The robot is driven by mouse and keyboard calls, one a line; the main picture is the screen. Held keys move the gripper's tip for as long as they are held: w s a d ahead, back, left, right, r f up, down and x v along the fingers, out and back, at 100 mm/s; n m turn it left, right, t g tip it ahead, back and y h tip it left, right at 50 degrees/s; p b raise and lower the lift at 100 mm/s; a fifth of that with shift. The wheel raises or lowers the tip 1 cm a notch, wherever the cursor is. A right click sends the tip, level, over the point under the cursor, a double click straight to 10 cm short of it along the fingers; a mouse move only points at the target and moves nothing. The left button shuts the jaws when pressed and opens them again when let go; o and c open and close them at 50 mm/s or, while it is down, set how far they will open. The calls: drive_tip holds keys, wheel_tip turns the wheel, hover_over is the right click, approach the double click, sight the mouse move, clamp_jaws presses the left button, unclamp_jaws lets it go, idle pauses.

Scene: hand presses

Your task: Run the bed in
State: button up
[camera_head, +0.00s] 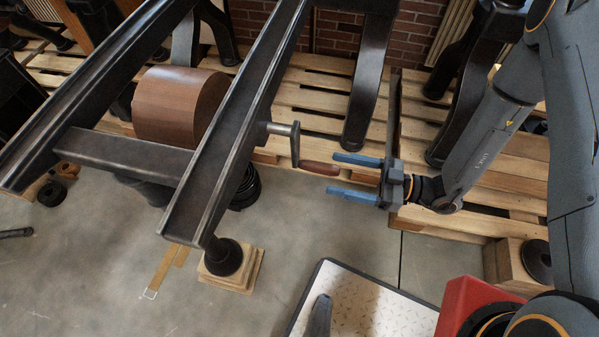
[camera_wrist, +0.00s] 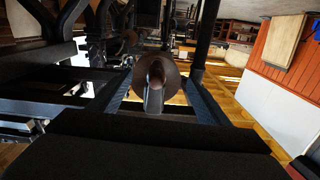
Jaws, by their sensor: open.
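A crank with a reddish-brown wooden handle (camera_head: 320,168) sticks out from the right side of the press's dark metal rails (camera_head: 222,150). Its metal arm (camera_head: 296,145) hangs down from a short shaft. My gripper (camera_head: 333,174) has blue fingers and is open. It faces the handle, whose free end is at the mouth between the fingertips. In the wrist view the handle (camera_wrist: 156,73) appears nearly end-on between the two fingers (camera_wrist: 157,92), with a gap on each side. I cannot make out the bed for certain.
A large brown drum (camera_head: 180,105) sits between the rails. A wooden foot block (camera_head: 230,270) supports the near rail end. Pallets (camera_head: 320,95) and dark press legs (camera_head: 370,85) stand behind. A patterned plate (camera_head: 365,300) lies at the front. Bare concrete floor shows at the lower left.

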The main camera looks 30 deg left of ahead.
drive_tip(key=v, duration=0.6)
drive_tip(key=shift+d+b, duration=0.35)
drive_tip(key=shift+b, duration=0.1)
drive_tip(key=shift+w, duration=0.15)
drive_tip(key=s+d+r+n+g+h+p, duration=0.15)
drive_tip(key=s+d+r+n+h, duration=0.3)
drive_tip(key=n, duration=0.85)
drive_tip(key=s+d+r+n+g+h, duration=0.15)
drive_tip(key=d+r+n+h, duration=0.4)
drive_tip(key=n, duration=0.75)
drive_tip(key=w+d+r+n+t+h+p, duration=0.1)
drive_tip(key=d+r+n, duration=0.4)
drive_tip(key=n, duration=0.7)
drive_tip(key=w+d+r+n+t+h+p, duration=0.1)
drive_tip(key=w+d+r+n+t+h, duration=0.2)
drive_tip(key=n, duration=1)
drive_tip(key=shift+d+r+n+t+h, duration=0.3)
drive_tip(key=shift+d+r+t+h, duration=1.35)
drive_tip(key=shift+r, duration=1.05)
drive_tip(key=shift+d, duration=0.1)
